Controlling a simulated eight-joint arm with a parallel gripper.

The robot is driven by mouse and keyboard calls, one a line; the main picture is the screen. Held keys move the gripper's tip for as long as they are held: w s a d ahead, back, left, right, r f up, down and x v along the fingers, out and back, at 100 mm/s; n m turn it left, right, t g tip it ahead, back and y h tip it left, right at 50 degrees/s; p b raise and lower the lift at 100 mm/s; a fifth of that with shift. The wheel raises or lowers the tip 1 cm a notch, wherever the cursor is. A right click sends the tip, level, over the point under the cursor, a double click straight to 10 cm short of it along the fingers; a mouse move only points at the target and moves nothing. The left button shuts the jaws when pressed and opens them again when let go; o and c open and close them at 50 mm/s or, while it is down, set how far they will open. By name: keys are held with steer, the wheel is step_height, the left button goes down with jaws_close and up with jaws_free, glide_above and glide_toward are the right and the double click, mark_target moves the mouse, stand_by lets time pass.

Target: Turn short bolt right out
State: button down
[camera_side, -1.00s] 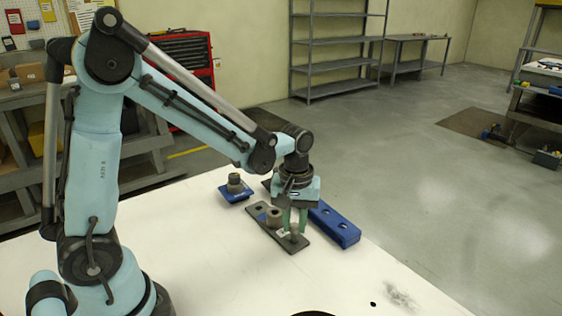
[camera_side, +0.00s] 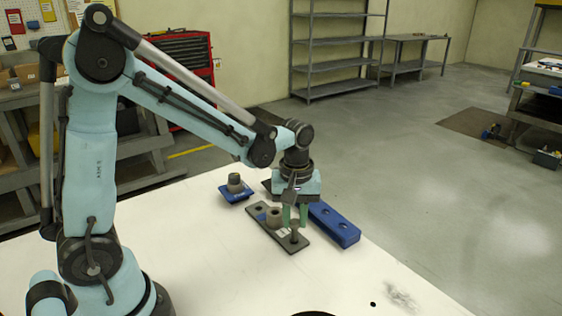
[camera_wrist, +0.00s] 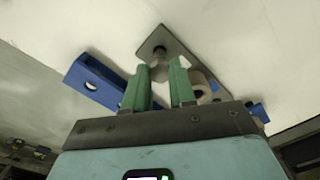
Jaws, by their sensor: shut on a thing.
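The turret plate (camera_side: 265,229) is a flat dark grey strip on the white table. The short bolt (camera_side: 294,236) stands upright at the plate's near end. My gripper (camera_side: 295,220) is directly above that end, its green fingers pointing down and shut on the bolt's upper part. The bolt's lower part shows below the fingertips; I cannot tell whether it is still in its hole. In the wrist view the bolt (camera_wrist: 160,67) shows between the fingertips (camera_wrist: 162,72).
A blue bar with holes (camera_side: 335,225) lies right of the plate. A blue square base (camera_side: 236,196) bearing a round grey-topped part (camera_side: 235,182) stands behind left. The table (camera_side: 210,260) in front is mostly clear.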

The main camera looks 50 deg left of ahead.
steer(key=shift+r, duration=2.9)
